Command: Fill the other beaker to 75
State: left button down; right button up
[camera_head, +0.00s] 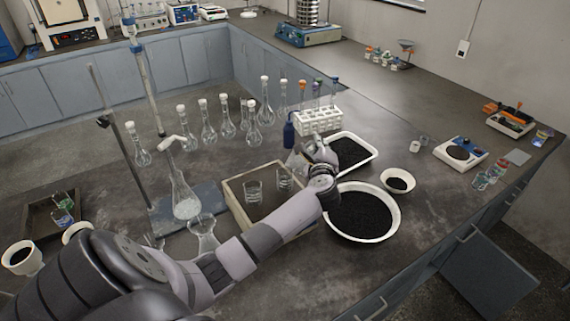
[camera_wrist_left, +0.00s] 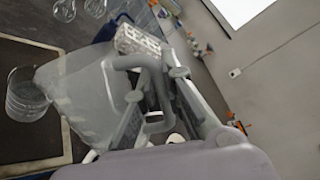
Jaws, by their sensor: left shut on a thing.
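Two small clear glass beakers stand on the wooden-edged tray (camera_head: 238,208): the left beaker (camera_head: 253,191) and the right beaker (camera_head: 284,180). I cannot read a fill level in either. My left gripper (camera_head: 318,160) is just right of the right beaker, above the tray's far right corner. It is shut on a translucent jug (camera_wrist_left: 75,95), which is tilted toward the left in the left wrist view. A beaker (camera_wrist_left: 25,97) shows at the left edge there, beside the jug's mouth. The jug's contents are unclear. My right gripper is not in view.
A white tray (camera_head: 372,150) and a round white basin (camera_head: 390,232) of black granules lie close right of my gripper, with a small bowl (camera_head: 411,176) beyond. A tube rack (camera_head: 318,121) and several stoppered flasks stand behind. A flask (camera_head: 186,205) stands left. The front right bench is clear.

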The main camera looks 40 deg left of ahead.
pick_arm(q)
jog(key=shift+s+a+r+n+p, duration=0.2)
jog(key=shift+a+r+n+p, duration=0.2)
jog(key=shift+r, duration=0.1)
dwell(2.2)
jog(key=d+f+m+b, duration=0.1)
jog(key=w+f+m+b, duration=0.1)
jog(key=d+f+m+b, duration=0.1)
jog(key=f+b, duration=0.1)
jog(key=shift+w+d+f+m+y, duration=0.1)
jog(key=shift+w+d+m+y, duration=0.2)
jog(key=shift+w+d, duration=0.05)
jog(key=shift+w+d+r, duration=0.1)
jog(key=shift+w+r, duration=0.05)
jog(key=shift+r, duration=0.2)
jog(key=shift+w+d+f, duration=0.1)
jog(key=shift+d+f+m+b, duration=0.15)
jog(key=shift+f+m+b, duration=0.25)
jog(key=shift+f+m, duration=0.15)
jog(key=shift+w+d+f+m+b, duration=0.1)
jog(key=shift+w+d+m+b, duration=0.05)
jog(key=shift+d+m+b, duration=0.15)
jog(key=w+d+f+m+y+b, duration=0.1)
jog(key=w+d+f+m+b, duration=0.3)
jog(key=d+m+b, duration=0.1)
jog(key=shift+f+m+b, duration=0.25)
jog(key=shift+m+b, duration=0.4)
jog(key=shift+b, duration=0.2)
